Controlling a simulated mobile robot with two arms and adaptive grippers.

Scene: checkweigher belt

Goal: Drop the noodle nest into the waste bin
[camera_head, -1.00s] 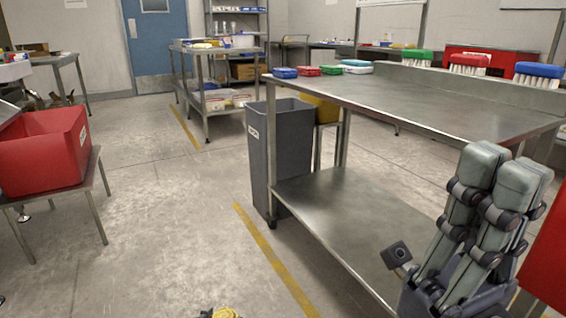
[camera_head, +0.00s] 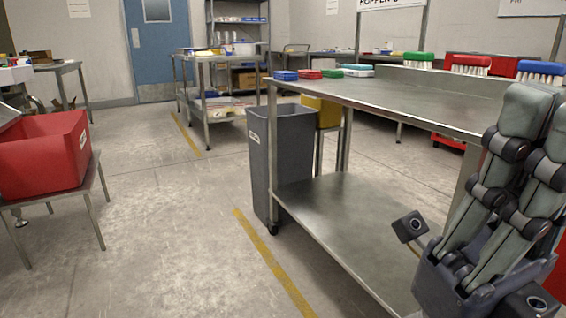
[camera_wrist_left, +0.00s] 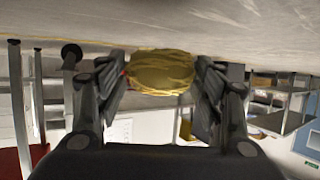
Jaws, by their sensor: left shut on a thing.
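The yellow noodle nest (camera_wrist_left: 160,72) is held between the two dark fingers of my left gripper (camera_wrist_left: 161,82) in the left wrist view. The nest and this gripper are out of sight in the head view. A tall grey bin with a small white label (camera_head: 283,165), open at the top, stands on the floor at the left end of the steel table; its inside is mostly hidden. My right gripper (camera_head: 541,125) is at the right of the head view, its grey fingers side by side and empty, partly cut off by the edge.
The steel table (camera_head: 400,97) with a lower shelf carries several coloured brushes. A yellow container (camera_head: 321,112) sits behind the grey bin. A red crate (camera_head: 45,160) rests on a stand at left. The floor between is clear.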

